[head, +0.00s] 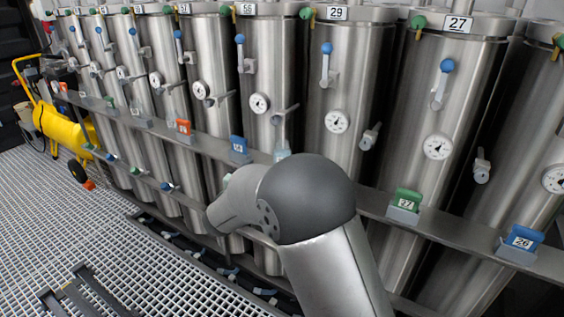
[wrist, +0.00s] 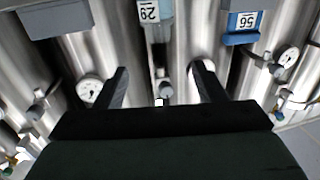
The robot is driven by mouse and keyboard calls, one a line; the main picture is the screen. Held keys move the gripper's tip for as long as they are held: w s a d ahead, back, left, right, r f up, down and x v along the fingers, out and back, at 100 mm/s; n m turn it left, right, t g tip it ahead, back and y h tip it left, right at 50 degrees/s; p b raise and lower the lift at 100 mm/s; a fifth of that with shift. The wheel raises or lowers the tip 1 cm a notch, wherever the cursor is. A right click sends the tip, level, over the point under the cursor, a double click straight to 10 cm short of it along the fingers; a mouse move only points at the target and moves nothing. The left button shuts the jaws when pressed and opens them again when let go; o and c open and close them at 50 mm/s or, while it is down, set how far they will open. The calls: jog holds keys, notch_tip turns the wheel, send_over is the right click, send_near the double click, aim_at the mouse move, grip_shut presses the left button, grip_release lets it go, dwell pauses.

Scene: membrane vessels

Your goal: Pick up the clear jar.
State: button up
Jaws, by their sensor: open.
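A clear, pale bluish jar (head: 282,151) stands on the rail in front of the vessel marked 29, partly hidden behind my arm in the head view. In the wrist view, which looks upside down, the clear jar (wrist: 157,32) shows at the top middle with a 29 label, cut off by the picture edge. My gripper (wrist: 160,68) is open, with two dark fingers apart and nothing held between them. The jar appears above the gap between the fingertips in the picture, not clasped. My gripper is hidden behind my arm in the head view.
Gauges and valve handles stick out from the steel vessels. Open grating floor (head: 60,215) lies left.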

aim_at(284, 143)
jog(key=x, duration=1.1)
jog(key=shift+w+d, duration=0.15)
jog(key=shift+w, duration=0.15)
jog(key=shift+f+x, duration=0.2)
jog(key=shift+x, duration=1.15)
jog(key=shift+f+x, duration=0.2)
jog(key=shift+x, duration=1.15)
jog(key=c, duration=1.1)
